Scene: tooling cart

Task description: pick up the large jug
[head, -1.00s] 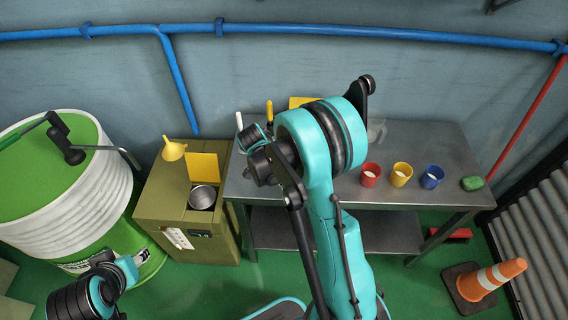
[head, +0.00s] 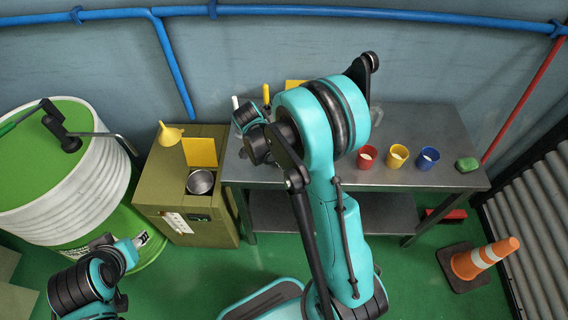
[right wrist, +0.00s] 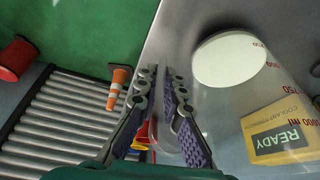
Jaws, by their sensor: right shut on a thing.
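The large jug (right wrist: 285,85) is clear with red volume marks and a white round area inside; it fills the right of the right wrist view. In the head view only a faint edge of it (head: 376,117) shows behind my right arm. My right gripper (right wrist: 160,85) is shut on the jug at its left side, with a greyish clear part between the fingers. The exact hold is hard to see through the clear wall. In the head view my arm hides the right gripper. My left arm is at lower left; its gripper does not show.
An olive cabinet (head: 160,190) with a metal pot (head: 201,182) stands left. A traffic cone (head: 495,252) stands on the floor at right.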

